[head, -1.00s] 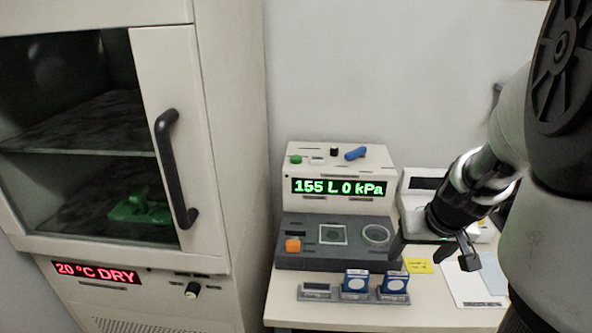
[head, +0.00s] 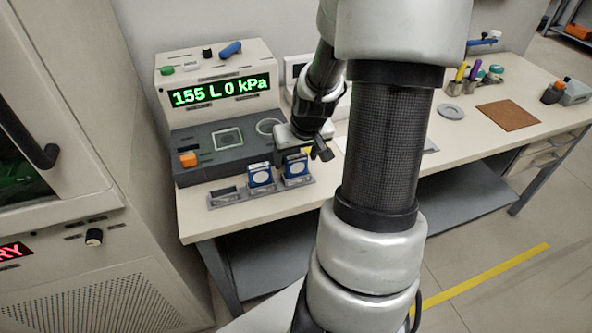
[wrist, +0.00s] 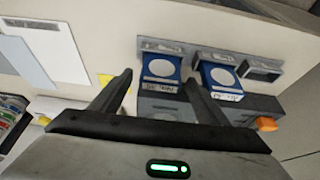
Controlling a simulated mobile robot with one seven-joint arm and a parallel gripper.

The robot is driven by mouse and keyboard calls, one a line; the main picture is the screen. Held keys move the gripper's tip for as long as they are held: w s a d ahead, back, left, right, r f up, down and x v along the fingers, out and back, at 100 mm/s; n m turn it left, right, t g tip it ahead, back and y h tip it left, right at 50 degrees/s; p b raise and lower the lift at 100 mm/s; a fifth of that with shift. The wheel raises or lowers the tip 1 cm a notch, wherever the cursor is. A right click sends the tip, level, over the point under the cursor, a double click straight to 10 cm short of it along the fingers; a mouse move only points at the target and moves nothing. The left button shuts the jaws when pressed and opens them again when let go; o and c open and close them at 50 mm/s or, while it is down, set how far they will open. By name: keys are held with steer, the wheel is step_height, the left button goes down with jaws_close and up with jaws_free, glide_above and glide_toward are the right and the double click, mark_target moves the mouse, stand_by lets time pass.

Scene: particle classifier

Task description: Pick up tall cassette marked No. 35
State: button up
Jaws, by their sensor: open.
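Two tall blue cassettes with white round faces stand in a grey rack at the bench's front edge. The right one (head: 295,168) and the left one (head: 260,175) are in the head view. Their labels are too small to read surely. My gripper (head: 303,149) is open and empty, just above and behind the right cassette. In the wrist view, that same cassette (wrist: 160,70) shows between the open fingers (wrist: 157,85), apart from them. The other cassette (wrist: 222,78) is outside the fingers, to the right there.
The rack's remaining slot (head: 225,195) is empty. Behind it stands a dark grey station (head: 210,165) with an orange block (head: 188,159) and a green pressure display (head: 220,91). A cabinet (head: 60,180) is at left. A brown mat (head: 508,114) lies far right.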

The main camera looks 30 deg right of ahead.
steer(key=shift+c, duration=0.5)
steer(key=c, duration=1.1)
